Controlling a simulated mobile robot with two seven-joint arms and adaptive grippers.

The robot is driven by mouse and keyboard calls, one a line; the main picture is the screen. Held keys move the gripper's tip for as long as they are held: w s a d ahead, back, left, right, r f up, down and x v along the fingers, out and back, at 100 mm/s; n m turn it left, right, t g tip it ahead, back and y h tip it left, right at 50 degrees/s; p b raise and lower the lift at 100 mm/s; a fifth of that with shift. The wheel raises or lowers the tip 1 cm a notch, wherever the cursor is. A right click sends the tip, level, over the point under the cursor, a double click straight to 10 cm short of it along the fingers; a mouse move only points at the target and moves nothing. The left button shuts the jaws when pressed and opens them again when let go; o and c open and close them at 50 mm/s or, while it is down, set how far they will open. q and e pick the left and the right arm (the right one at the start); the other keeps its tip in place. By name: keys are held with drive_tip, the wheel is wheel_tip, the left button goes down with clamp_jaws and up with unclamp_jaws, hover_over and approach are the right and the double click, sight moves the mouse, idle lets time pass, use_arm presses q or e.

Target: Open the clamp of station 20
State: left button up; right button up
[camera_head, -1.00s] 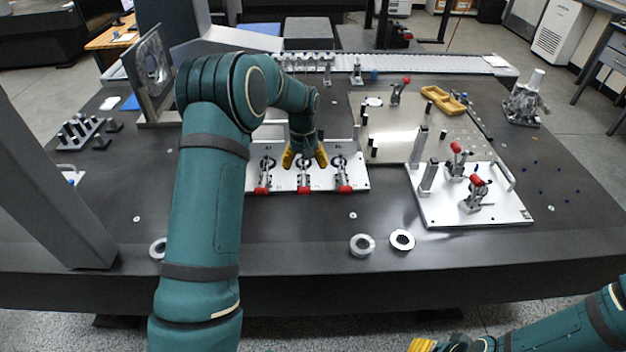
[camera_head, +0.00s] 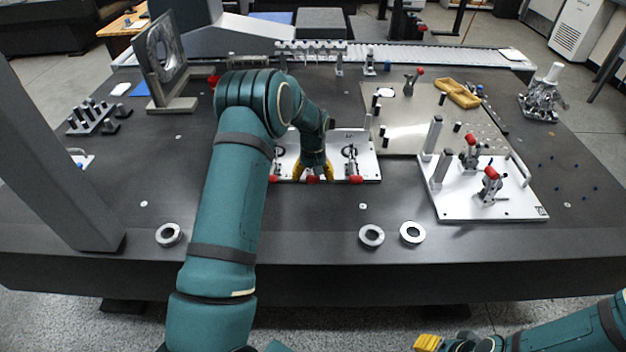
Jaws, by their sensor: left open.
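A white fixture plate (camera_head: 370,144) carries a row of three toggle clamps with red-tipped handles pointing towards me. The left handle tip (camera_head: 272,179), middle handle tip (camera_head: 312,180) and right handle tip (camera_head: 356,179) lie low near the plate's front edge. My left gripper (camera_head: 313,172) is open, pointing down at the middle clamp, its yellow fingers on either side of that handle. The gripper hides most of the middle clamp. I cannot read which one is station 20. My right gripper (camera_head: 428,342) shows only partly at the bottom edge, away from the plates.
A second white plate (camera_head: 460,207) at the right holds two upright red-handled clamps and grey posts. Rings (camera_head: 371,236) lie near the front edge. A framed disc stand (camera_head: 163,62) and a grey column (camera_head: 60,160) stand left.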

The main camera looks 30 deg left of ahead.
use_arm(q)
drive_tip(key=shift+f, duration=0.4)
clamp_jaws()
drive_tip(key=shift+r, duration=0.1)
